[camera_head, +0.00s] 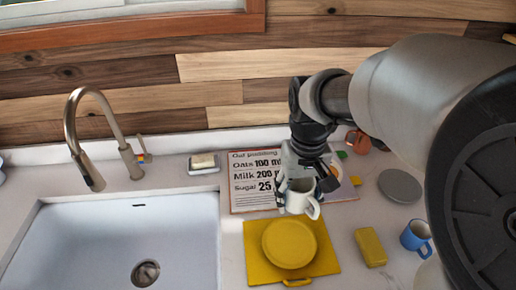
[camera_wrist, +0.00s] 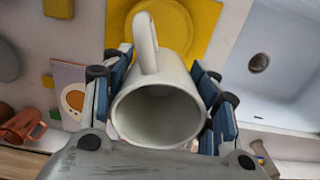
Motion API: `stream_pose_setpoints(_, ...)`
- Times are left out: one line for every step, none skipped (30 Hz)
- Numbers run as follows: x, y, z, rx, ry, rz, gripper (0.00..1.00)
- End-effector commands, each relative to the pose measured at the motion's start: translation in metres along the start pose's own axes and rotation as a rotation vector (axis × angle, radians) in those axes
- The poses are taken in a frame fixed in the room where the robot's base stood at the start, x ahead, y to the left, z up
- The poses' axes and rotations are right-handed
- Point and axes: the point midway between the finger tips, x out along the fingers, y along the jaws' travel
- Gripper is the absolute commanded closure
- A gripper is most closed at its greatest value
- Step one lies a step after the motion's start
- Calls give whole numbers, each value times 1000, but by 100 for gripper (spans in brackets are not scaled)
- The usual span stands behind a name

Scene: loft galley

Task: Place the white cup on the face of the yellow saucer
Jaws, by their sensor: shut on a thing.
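The white cup (camera_head: 297,203) is held in my gripper (camera_head: 304,180), upright or nearly so in the head view, with its handle toward the lower right. In the wrist view the cup (camera_wrist: 158,118) sits between the two finger pads of my gripper (camera_wrist: 160,100), its open mouth facing the camera and its handle at the top. The round yellow saucer (camera_head: 290,246) lies face up on a square yellow board (camera_head: 260,270). The cup is above the saucer's far edge and looks apart from it. In the wrist view the cup partly hides the saucer (camera_wrist: 178,28).
A sink (camera_head: 110,235) with a tall tap (camera_head: 85,150) is at the left. A yellow block (camera_head: 370,247), a blue mug (camera_head: 414,238), a grey disc (camera_head: 400,186) and an orange-brown mug (camera_head: 358,141) are at the right.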

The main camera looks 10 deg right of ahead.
Motion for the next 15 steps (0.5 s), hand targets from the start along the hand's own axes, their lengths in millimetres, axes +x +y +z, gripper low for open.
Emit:
stream_pose_setpoints(15,0,2,0,-7,0,75)
stream_pose_setpoints(23,0,1,0,-7,0,75)
stream_pose_setpoints(35,0,2,0,-8,0,75)
stream_pose_setpoints(43,0,2,0,-7,0,75)
stream_pose_setpoints(52,0,2,0,-7,0,75)
stream_pose_setpoints(63,0,2,0,-8,0,75)
stream_pose_setpoints(71,0,2,0,-7,0,75)
stream_pose_setpoints(79,0,2,0,-7,0,75)
stream_pose_setpoints(90,0,2,0,-8,0,75)
stream_pose_setpoints(98,0,2,0,-7,0,75)
stream_pose_setpoints(105,0,2,0,-7,0,75)
stream_pose_setpoints(115,0,2,0,-6,0,75)
stream_pose_setpoints(121,0,2,0,-7,0,75)
stream_pose_setpoints(127,0,2,0,-5,0,75)
stream_pose_setpoints(133,0,2,0,-6,0,75)
